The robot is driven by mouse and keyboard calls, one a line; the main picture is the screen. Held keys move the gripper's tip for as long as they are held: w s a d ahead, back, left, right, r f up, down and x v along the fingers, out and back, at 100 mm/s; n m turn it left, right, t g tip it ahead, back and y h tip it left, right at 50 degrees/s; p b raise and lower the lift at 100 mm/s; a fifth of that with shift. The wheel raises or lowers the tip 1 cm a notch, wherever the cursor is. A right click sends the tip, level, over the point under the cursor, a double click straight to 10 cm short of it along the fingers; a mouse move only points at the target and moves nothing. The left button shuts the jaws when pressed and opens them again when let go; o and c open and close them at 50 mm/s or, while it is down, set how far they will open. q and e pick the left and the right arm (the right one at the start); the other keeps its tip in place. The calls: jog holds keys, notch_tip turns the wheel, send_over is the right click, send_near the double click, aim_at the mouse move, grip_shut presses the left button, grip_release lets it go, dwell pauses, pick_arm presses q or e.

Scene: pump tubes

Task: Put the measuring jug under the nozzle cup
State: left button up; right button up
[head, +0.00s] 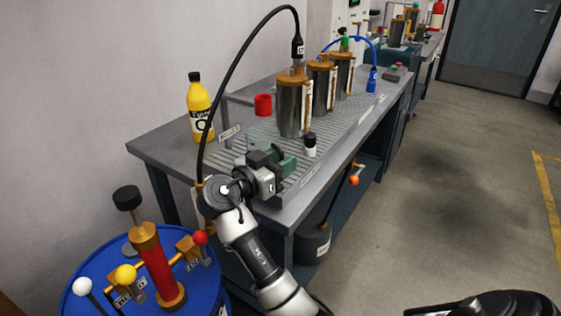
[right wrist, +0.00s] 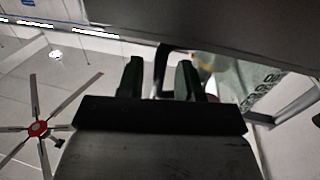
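The measuring jug looks like a clear, faintly green vessel (right wrist: 262,88) with printed marks in the right wrist view. In the head view a see-through shape (head: 261,133) behind my right gripper looks like it. My right gripper (head: 284,166) is over the near end of the bench. Its green-padded fingers (right wrist: 159,80) are apart, with a thin dark strip between them, perhaps the jug's handle; gaps show beside it. A red cup (head: 263,105) at the bench's back may be the nozzle cup; I cannot be sure. My left gripper is not in view.
Several metal cylinders with brown tops (head: 293,105) stand along the grated bench (head: 182,150). A black hose (head: 232,60) arches over. A blue drum (head: 85,285) stands front left.

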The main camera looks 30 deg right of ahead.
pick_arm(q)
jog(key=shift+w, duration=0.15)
pick_arm(e)
jog(key=shift+r, duration=0.1)
jog(key=shift+r+p, duration=0.7)
jog(key=shift+p, duration=0.2)
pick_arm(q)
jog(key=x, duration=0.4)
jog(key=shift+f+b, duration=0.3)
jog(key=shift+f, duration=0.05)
pick_arm(e)
jog(key=s+a, duration=0.1)
jog(key=a, duration=0.6)
jog(key=shift+s+a+f, duration=0.2)
